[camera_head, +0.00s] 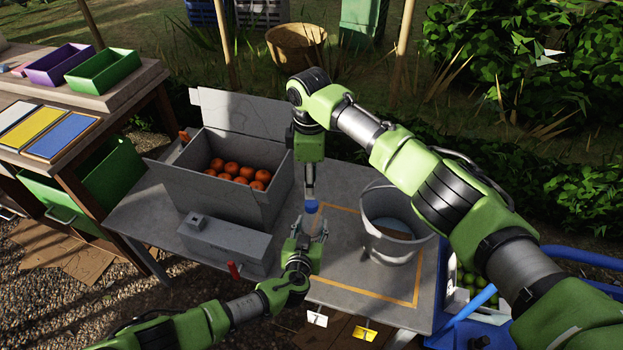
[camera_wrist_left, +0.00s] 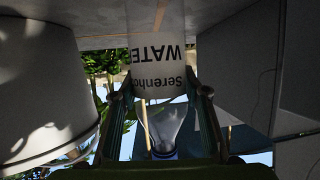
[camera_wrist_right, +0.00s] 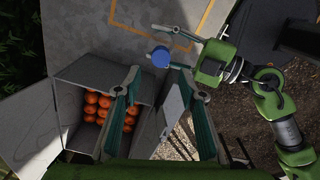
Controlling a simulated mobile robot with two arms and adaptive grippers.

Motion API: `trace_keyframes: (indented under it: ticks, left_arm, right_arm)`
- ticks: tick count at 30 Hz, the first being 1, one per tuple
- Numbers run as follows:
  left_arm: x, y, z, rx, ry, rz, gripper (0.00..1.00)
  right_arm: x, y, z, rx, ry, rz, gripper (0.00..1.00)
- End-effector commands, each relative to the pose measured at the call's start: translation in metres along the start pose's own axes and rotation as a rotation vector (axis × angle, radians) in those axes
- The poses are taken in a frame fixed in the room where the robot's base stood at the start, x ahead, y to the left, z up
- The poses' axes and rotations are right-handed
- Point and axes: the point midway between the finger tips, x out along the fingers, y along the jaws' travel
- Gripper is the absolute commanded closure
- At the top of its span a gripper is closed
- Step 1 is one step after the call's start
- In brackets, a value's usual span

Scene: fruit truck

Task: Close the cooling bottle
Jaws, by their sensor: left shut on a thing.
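The bottle (camera_head: 311,222) stands upright on the grey table, with a clear neck and a white label reading "WATER" in the left wrist view (camera_wrist_left: 160,68). A blue cap (camera_head: 311,206) is at its top and also shows in the right wrist view (camera_wrist_right: 160,57). I cannot tell whether the cap is tight. My left gripper (camera_head: 309,232) is shut on the bottle from the near side. My right gripper (camera_wrist_right: 160,78) points down above the bottle with its fingers apart, holding nothing, and the blue cap shows beyond its fingertips.
A metal bucket (camera_head: 373,240) stands close to the right of the bottle. A grey crate (camera_head: 205,190) holding several oranges (camera_head: 238,172) and a long grey box (camera_head: 222,245) are to the left. An orange outline (camera_head: 415,285) marks the table (camera_head: 345,275), whose front right is clear.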

Motion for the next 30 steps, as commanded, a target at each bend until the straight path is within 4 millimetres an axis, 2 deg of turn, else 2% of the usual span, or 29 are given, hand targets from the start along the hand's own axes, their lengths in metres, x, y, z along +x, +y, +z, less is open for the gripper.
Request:
trace_keyframes:
  ticks: [6, 18, 23, 30]
  left_arm:
    - [0.000, 0.000, 0.001, 0.000, -0.001, 0.000, 1.00]
    - [0.000, 0.000, 0.001, 0.000, -0.001, 0.000, 1.00]
    - [0.000, 0.000, 0.001, 0.000, -0.001, 0.000, 1.00]
    - [0.000, 0.000, 0.001, 0.000, -0.001, 0.000, 1.00]
  right_arm:
    - [-0.002, 0.000, 0.002, -0.110, 0.009, -0.010, 0.63]
    - [0.002, -0.001, 0.002, -0.115, 0.009, -0.011, 0.63]
    - [0.020, -0.002, 0.002, -0.115, 0.008, -0.013, 0.63]
    - [0.057, -0.002, 0.002, -0.113, 0.007, -0.013, 0.63]
